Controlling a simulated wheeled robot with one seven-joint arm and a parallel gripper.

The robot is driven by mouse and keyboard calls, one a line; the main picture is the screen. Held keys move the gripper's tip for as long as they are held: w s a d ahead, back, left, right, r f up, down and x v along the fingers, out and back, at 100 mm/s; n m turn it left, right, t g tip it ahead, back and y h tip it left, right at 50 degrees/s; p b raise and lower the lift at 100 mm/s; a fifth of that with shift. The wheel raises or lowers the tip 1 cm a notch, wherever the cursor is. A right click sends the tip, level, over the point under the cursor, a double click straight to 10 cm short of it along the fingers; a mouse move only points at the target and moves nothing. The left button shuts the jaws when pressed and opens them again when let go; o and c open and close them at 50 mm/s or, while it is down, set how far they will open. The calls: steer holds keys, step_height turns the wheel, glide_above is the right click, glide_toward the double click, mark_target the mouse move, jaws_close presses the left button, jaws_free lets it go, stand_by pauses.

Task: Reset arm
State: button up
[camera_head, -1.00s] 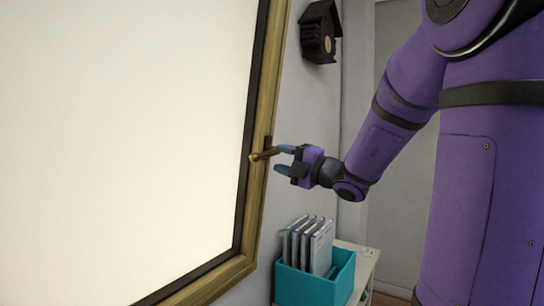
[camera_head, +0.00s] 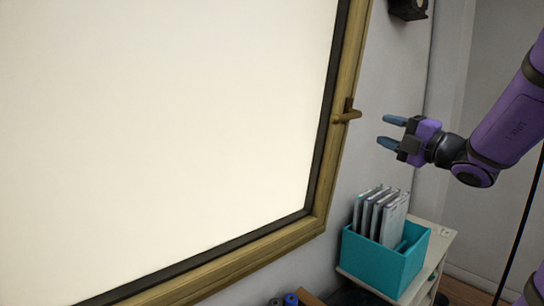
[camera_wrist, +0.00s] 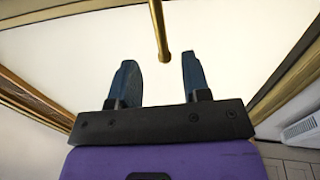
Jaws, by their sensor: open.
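My gripper (camera_head: 392,132) is open and empty at the end of my purple arm, right of the window handle in the head view. The brass handle (camera_head: 347,117) sits on the wooden window frame (camera_head: 338,150) and sticks out toward my gripper, with a clear gap between them. In the wrist view my two blue-grey fingers (camera_wrist: 160,80) are spread apart with nothing between them. The handle (camera_wrist: 159,35) shows there beyond the fingertips, in line with the gap and apart from both fingers.
A teal box (camera_head: 385,262) with several upright slim cases (camera_head: 380,214) stands on a pale shelf (camera_head: 438,244) below my gripper. A dark birdhouse (camera_head: 408,9) hangs on the wall at the top. The wall between the frame and my gripper is bare.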

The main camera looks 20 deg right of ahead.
steer(key=shift+a, duration=0.1)
steer(key=s+a+f+n+g+y, duration=0.2)
steer(key=s+a+f+n+g, duration=0.3)
steer(key=a+n, duration=0.55)
steer(key=s+a+f+n+g+y, duration=0.1)
steer(key=s+a+n+g, duration=0.2)
steer(key=a+n+g, duration=0.7)
steer(key=s+d+f+n+h, duration=0.1)
steer(key=s+n+h, duration=0.2)
steer(key=n, duration=0.6)
steer(key=s+d+f+n+t+h, duration=0.1)
steer(key=s+n+h, duration=0.2)
steer(key=n, duration=0.7)
steer(key=s+d+f+n+h, duration=0.1)
steer(key=n+h, duration=0.3)
steer(key=n, duration=0.5)
steer(key=shift+s+d+f+n, duration=0.15)
steer(key=shift+s+d+n, duration=0.2)
steer(key=shift+s+d, duration=0.4)
